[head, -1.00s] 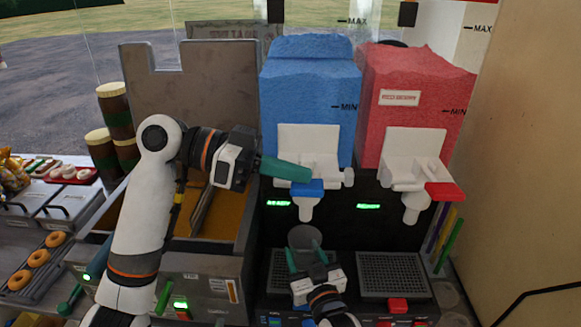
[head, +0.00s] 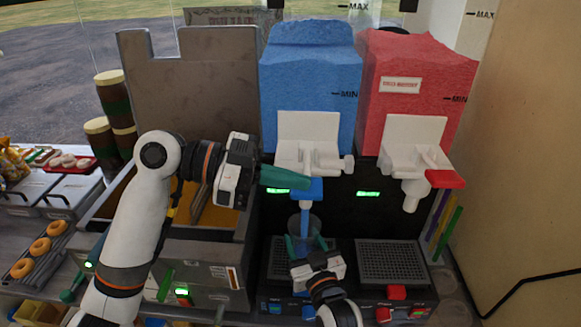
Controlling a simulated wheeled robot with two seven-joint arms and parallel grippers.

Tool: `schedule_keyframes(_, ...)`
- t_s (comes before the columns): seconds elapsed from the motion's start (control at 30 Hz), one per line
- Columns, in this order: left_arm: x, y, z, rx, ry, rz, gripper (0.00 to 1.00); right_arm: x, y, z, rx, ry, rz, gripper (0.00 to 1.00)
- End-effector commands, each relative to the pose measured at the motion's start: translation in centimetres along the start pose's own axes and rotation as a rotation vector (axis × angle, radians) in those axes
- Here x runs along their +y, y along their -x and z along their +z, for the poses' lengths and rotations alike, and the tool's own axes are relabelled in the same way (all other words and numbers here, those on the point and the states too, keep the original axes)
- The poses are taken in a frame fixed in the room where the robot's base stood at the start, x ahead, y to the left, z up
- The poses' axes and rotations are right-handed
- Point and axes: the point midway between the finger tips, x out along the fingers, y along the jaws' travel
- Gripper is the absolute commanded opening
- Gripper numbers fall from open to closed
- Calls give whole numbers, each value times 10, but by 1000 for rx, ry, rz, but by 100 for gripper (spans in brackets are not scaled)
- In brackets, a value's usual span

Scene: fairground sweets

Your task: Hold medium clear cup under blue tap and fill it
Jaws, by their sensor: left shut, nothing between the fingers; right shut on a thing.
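The blue tap (head: 308,189) is on the white front plate of the blue slush tank (head: 308,80). Its blue lever is tilted down. My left gripper (head: 309,183) is shut and empty, its teal fingertips against the lever's upper part. The clear cup (head: 304,222) stands upright right under the spout. My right gripper (head: 306,244) is shut on it from the front, one teal finger on each side. A blue strand shows between the spout and the cup's inside. The level in the cup is hard to make out.
A red tank (head: 410,90) with its own red-levered tap (head: 445,179) stands close on the right. A black drip grid (head: 390,262) lies below it. A metal bin (head: 165,85) stands left, behind my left arm. Doughnuts (head: 40,246) lie far left.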

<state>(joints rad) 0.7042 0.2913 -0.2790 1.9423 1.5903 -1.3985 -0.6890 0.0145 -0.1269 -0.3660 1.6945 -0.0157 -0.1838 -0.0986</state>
Motion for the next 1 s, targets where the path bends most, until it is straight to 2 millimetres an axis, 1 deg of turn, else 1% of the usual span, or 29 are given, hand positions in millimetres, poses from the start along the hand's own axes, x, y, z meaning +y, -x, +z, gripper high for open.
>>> schedule_keyframes(0.17,-2,-2,-11,3,-61,15,0,0,0,0,0,0,0,45)
schedule_keyframes(1.0,-2,-2,-9,1,-59,15,0,0,0,0,0,0,0,45)
